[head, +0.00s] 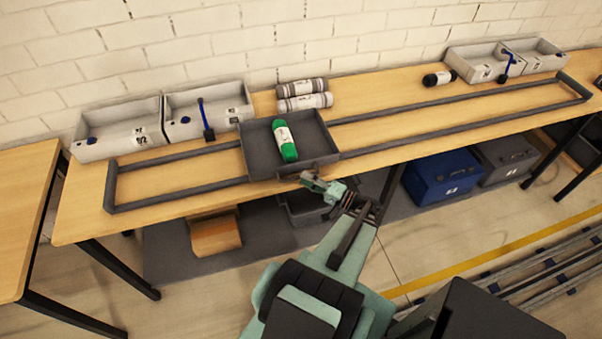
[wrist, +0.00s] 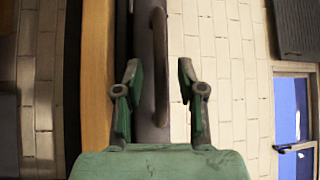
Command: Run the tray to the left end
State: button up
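The dark grey tray (head: 262,148) sits on a long dark rail frame (head: 440,104), left of the frame's middle. A green and white roll (head: 287,142) lies in it. My gripper (head: 322,186) is at the tray's front side, near its right front corner. In the wrist view my gripper (wrist: 158,80) is open, with one finger on each side of a dark bar-like handle (wrist: 160,60) on the tray's front wall. A gap shows on both sides of the handle, and neither finger appears to touch it. The rail frame's left end (head: 110,188) is clear.
Pale bins (head: 122,128) stand behind the rails at left, and more bins (head: 478,60) at right. Pale rolls (head: 303,96) and a dark roll (head: 438,78) lie behind the rails. The rails left of the tray are empty. Blue (head: 442,177) and grey boxes stand below.

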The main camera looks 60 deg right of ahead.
jog(key=shift+w+a+r+p, duration=0.1)
jog(key=shift+w+p, duration=0.1)
jog(key=shift+w, duration=0.45)
jog(key=shift+w+a+r+p, duration=0.1)
jog(key=shift+w+p, duration=0.05)
jog(key=shift+w, duration=0.45)
grip_shut()
jog(key=shift+f, duration=0.1)
